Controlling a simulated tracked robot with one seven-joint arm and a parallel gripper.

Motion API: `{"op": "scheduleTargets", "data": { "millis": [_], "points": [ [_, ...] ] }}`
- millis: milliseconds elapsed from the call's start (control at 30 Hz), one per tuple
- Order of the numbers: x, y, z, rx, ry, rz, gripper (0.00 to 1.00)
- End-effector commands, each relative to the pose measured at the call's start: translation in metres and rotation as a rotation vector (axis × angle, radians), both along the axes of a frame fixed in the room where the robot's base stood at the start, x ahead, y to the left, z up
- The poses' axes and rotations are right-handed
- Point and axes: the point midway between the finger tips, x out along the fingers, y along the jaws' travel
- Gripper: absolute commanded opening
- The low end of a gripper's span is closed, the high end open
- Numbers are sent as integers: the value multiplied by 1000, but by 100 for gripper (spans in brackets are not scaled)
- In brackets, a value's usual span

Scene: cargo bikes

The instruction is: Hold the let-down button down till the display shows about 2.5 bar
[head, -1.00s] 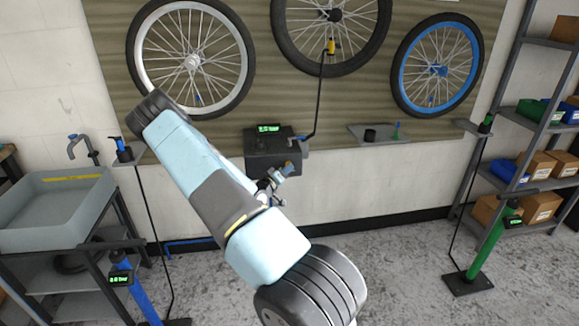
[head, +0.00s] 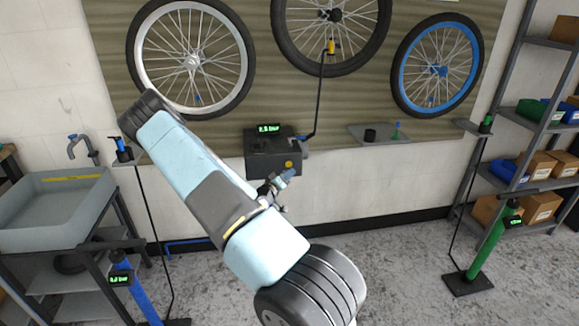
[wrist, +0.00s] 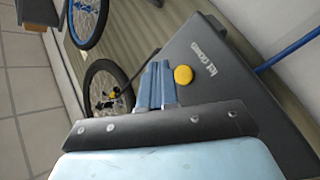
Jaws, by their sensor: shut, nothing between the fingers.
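The yellow let-down button (head: 289,164) is on the front of the dark pump box (head: 262,160). In the wrist view, the button (wrist: 183,75) sits beside the printed words "let down". My gripper (head: 288,176) is shut and empty. It is just below the button in the head view and looks apart from it. In the wrist view, the blue fingertips (wrist: 156,68) are just left of the button. The green display (head: 269,128) on top of the box seems to read 2.5 bar; its digits are small.
A black hose runs from the box up to a yellow valve head (head: 331,47) at the middle wheel (head: 332,30). A small shelf (head: 378,134) is right of the box. A blue floor pump (head: 135,290) and a green one (head: 490,245) stand at the sides.

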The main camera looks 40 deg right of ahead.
Motion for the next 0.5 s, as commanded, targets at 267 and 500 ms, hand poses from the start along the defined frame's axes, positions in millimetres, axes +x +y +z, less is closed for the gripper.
{"op": "scheduleTargets", "data": {
  "millis": [267, 500],
  "points": [
    [-19, 12, 0, 0, 1, 0, 0],
    [-25, 15, 0, 0, 0, 0, 0]
  ]
}}
